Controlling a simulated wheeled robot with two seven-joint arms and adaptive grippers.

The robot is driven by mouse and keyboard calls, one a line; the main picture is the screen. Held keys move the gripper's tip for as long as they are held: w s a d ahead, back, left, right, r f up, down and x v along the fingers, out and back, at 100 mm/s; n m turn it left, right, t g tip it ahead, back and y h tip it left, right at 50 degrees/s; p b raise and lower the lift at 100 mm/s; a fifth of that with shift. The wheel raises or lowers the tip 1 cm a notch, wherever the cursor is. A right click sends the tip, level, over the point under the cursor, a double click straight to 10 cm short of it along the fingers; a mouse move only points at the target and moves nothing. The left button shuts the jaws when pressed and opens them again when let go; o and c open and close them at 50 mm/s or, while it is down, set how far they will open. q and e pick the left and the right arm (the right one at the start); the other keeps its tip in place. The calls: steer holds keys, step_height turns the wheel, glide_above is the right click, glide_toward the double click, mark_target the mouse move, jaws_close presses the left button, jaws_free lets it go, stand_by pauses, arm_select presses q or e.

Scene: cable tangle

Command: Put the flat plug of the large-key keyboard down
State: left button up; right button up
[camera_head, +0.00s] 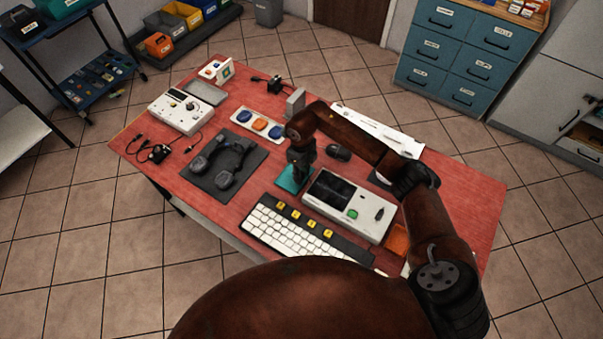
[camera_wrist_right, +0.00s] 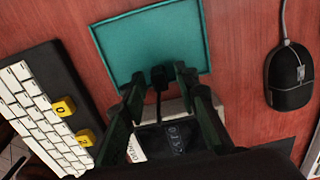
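My right gripper (camera_head: 298,172) points down over a small teal mat (camera_head: 291,184), just behind the keyboard. In the right wrist view, its two fingers (camera_wrist_right: 158,84) stand either side of a small dark piece, which looks like the flat plug (camera_wrist_right: 160,76), at the near edge of the teal mat (camera_wrist_right: 150,42). The fingers appear closed on it; whether it touches the mat is unclear. The keyboard (camera_head: 287,234) has white keys and several yellow ones on a black strip; it also shows in the wrist view (camera_wrist_right: 38,118). My left gripper is out of view.
A grey-white device (camera_head: 347,207) with a dark screen stands right of the mat. A black mouse (camera_head: 339,153) lies behind it. A dark mat with headphones (camera_head: 224,165) is to the left, and a tray with coloured buttons (camera_head: 258,126) is further back. Bare red tabletop (camera_head: 470,203) shows at the right.

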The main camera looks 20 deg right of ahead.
step_height(320, 180, up, 12)
steer(key=shift+r, duration=0.15)
stand_by(0.7)
